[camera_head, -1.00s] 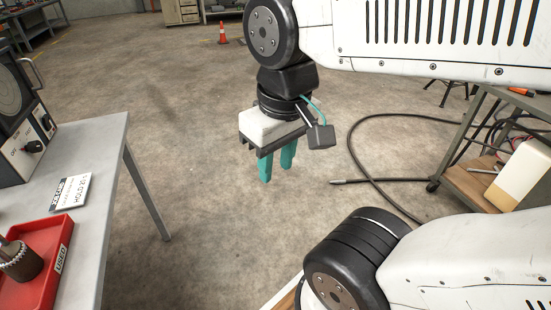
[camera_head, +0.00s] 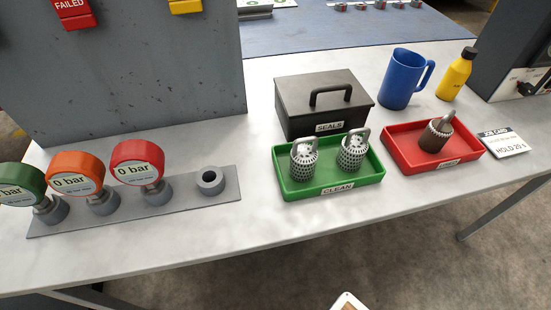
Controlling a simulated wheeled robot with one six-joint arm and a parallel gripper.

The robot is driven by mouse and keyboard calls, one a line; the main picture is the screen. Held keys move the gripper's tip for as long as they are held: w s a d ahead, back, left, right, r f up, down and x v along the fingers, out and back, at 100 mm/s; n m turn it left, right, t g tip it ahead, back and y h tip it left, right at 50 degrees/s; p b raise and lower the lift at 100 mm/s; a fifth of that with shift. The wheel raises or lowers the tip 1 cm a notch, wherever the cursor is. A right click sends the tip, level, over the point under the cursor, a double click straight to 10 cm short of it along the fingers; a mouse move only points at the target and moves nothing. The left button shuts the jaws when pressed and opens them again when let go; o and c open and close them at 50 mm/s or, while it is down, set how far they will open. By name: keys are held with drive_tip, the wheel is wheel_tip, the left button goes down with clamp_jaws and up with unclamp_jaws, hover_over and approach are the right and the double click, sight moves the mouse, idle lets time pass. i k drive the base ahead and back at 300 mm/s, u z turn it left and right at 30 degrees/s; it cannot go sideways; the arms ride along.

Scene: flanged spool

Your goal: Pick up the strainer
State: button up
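Two clean grey perforated strainers with loop handles stand in the green tray labelled CLEAN (camera_head: 335,187): a left strainer (camera_head: 304,162) and a right strainer (camera_head: 352,155). A darker brown strainer (camera_head: 433,137) with a loop handle sits in the red tray (camera_head: 470,146) to the right. My gripper is out of view, so its place relative to the strainers cannot be told.
A black SEALS box (camera_head: 300,105) stands right behind the green tray. A blue mug (camera_head: 402,80), a yellow bottle (camera_head: 456,75) and a job card (camera_head: 503,143) reading HOLD 20 s are at the right. Several gauges and an open grey socket (camera_head: 210,181) line the left.

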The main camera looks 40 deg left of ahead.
sight(304, 156)
drive_tip(key=u, duration=0.75)
drive_tip(key=k, duration=0.3)
drive_tip(key=u, duration=0.7)
drive_tip(key=i, duration=0.45)
